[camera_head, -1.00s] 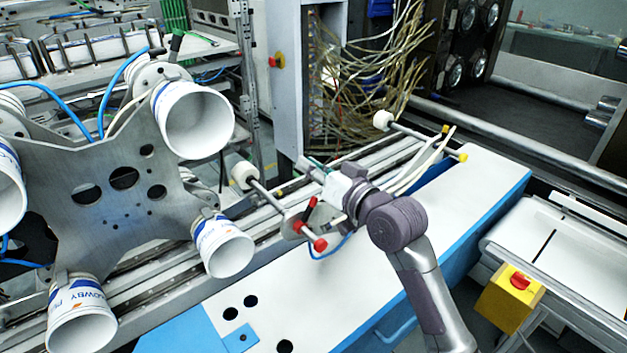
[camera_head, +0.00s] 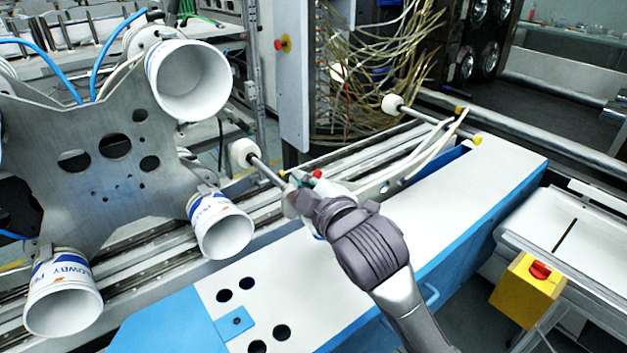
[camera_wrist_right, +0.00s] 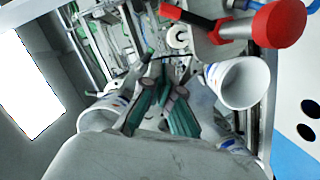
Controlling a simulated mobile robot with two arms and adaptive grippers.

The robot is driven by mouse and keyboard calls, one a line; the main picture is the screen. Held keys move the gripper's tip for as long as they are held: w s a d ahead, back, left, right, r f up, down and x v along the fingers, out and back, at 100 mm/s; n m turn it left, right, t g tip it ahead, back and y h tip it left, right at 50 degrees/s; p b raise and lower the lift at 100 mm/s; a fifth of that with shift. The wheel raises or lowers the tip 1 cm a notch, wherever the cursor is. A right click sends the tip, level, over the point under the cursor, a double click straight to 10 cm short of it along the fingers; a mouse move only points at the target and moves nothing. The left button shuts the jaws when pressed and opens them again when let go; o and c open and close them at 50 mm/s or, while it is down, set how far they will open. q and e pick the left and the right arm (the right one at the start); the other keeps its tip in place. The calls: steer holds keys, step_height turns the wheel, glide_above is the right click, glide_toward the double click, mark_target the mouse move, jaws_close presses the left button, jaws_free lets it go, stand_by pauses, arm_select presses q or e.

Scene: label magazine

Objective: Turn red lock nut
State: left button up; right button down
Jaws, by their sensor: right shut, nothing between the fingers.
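In the right wrist view a round red knob-like nut (camera_wrist_right: 281,22) is at the upper right, on a grey metal bracket. A red lever handle (camera_wrist_right: 188,19) is to its left. My right gripper (camera_wrist_right: 168,65) is shut and empty, with its green-padded fingers below and left of both red parts, apart from them in the picture. In the head view my right gripper (camera_head: 300,190) is at the rod assembly. A small red part (camera_head: 317,173) shows just above it; I cannot tell which one it is. The rest of the red parts is hidden behind my wrist. My left gripper is not in view.
White cups (camera_head: 188,80) on a metal plate (camera_head: 95,180) stand to the left. A white-blue housing (camera_head: 460,195) runs beneath my arm. Rods with white rollers (camera_head: 243,152) and yellow-tipped ends lie along the rail. A yellow emergency stop box (camera_head: 525,290) is at lower right.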

steer(key=shift+w+d+f, duration=0.5)
steer(key=shift+w+f, duration=0.15)
steer(key=shift+w, duration=0.2)
steer(key=shift+w+d+f, duration=0.5)
steer(key=shift+w+f, duration=0.1)
steer(key=shift+w, duration=0.25)
steer(key=shift+w+d+m+p, duration=0.1)
steer(key=shift+d+m+p, duration=0.15)
steer(key=shift+p, duration=0.4)
